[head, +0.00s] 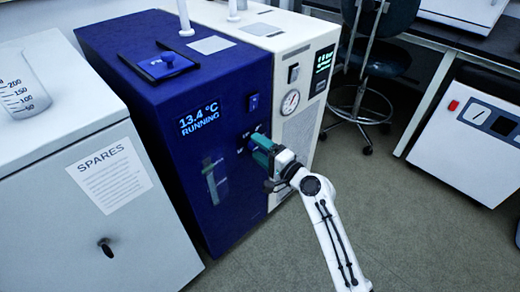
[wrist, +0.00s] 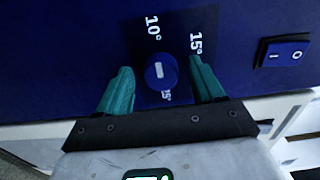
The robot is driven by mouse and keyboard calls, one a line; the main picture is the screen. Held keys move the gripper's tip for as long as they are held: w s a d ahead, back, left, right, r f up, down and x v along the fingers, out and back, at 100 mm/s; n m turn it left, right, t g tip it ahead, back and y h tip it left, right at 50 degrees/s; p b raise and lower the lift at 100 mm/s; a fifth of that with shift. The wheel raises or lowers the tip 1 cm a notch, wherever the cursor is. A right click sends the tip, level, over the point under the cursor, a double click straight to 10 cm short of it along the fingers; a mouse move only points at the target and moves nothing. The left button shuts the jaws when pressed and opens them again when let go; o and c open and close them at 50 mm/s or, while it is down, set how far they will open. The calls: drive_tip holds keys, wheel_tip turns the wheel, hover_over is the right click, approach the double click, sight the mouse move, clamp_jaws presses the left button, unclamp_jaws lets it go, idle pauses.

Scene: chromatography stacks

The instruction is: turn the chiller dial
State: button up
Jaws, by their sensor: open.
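The chiller (head: 178,130) is a dark blue cabinet whose display (head: 198,118) reads 13.4 °C RUNNING. Its dial (wrist: 160,72) is a round blue knob with a white mark, on a dark plate with labels such as 10° and 15°. My gripper (wrist: 158,82) is open, with one teal finger on each side of the dial and a visible gap to the knob on both sides. In the head view my gripper (head: 266,158) is at the front of the chiller and hides most of the dial.
A rocker switch (wrist: 285,52) sits right of the dial. A grey SPARES cabinet (head: 80,150) with a beaker (head: 22,85) stands left. A cream unit with a gauge (head: 290,102) adjoins the chiller's right.

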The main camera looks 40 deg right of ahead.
drive_tip(key=s, duration=1)
drive_tip(key=shift+s+p, duration=0.3)
drive_tip(key=shift+s, duration=0.05)
drive_tip(key=s+a+f+n+g+y, duration=0.4)
drive_tip(key=s+a+f+n+g, duration=0.2)
drive_tip(key=a+f+n+g, duration=0.45)
drive_tip(key=s+a+f+n+g+h, duration=0.2)
drive_tip(key=s+n+g+h, duration=0.35)
drive_tip(key=s, duration=0.75)
wheel_tip(320, 180, up, 28)
drive_tip(key=s+n+g+y+p, duration=0.1)
drive_tip(key=p, duration=2.6)
drive_tip(key=shift+s+d+f, duration=0.15)
drive_tip(key=shift+s+d, duration=0.1)
drive_tip(key=shift+d, duration=0.1)
